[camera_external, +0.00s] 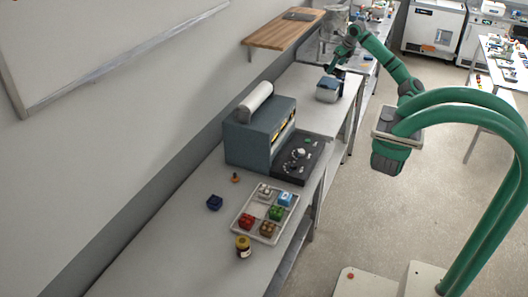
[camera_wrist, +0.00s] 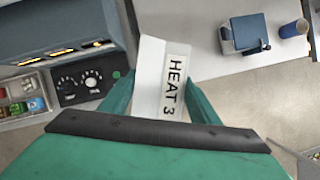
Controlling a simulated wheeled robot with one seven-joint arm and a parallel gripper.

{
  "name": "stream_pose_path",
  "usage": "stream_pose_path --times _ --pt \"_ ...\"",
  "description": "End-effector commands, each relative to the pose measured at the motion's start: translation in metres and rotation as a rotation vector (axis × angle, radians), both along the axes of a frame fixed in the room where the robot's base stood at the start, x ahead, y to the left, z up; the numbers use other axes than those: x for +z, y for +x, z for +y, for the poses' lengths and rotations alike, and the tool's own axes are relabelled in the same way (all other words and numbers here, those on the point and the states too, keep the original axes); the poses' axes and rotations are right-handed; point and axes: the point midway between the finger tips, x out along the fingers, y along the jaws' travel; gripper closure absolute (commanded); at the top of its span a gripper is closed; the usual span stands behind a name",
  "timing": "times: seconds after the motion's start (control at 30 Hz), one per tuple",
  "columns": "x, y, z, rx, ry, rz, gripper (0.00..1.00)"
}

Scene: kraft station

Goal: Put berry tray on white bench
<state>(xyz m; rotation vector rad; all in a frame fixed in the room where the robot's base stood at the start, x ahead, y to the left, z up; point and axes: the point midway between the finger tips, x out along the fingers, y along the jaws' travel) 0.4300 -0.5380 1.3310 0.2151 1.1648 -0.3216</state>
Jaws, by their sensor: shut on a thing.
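My gripper (camera_wrist: 160,100) is shut on a white card-like piece (camera_wrist: 150,62) with a "HEAT 3" label, its two green fingers on either side of it. In the outside view my gripper (camera_external: 336,73) is at the far end of the white bench (camera_external: 165,238), just above a small blue-grey box (camera_external: 327,91); what it holds is too small to tell there. A pale compartment tray (camera_external: 252,212) with several coloured blocks lies on the near part of the bench. I cannot tell which thing is the berry tray.
A blue-grey oven-like unit (camera_external: 250,140) with a white roll on top and a dark knob panel (camera_external: 298,155) stands mid-bench. A wooden shelf (camera_external: 282,32) is on the wall.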

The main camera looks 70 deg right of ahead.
Motion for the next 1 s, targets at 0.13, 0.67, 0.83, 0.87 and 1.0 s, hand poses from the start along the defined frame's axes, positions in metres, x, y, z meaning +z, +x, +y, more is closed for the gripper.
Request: stream_pose_path --times 0.13,0.67,0.83,0.87,1.0 --pt "-0.009 -0.016 -0.011 -0.029 0.003 0.001 0.7" --pt "-0.164 -0.015 -0.009 -0.026 0.006 0.0 0.7" --pt "-0.22 -0.015 -0.01 -0.028 0.004 -0.001 0.7" --pt "-0.228 -0.015 -0.01 -0.027 0.004 -0.002 0.7" --pt "-0.252 -0.014 -0.01 -0.027 0.002 -0.001 0.7"
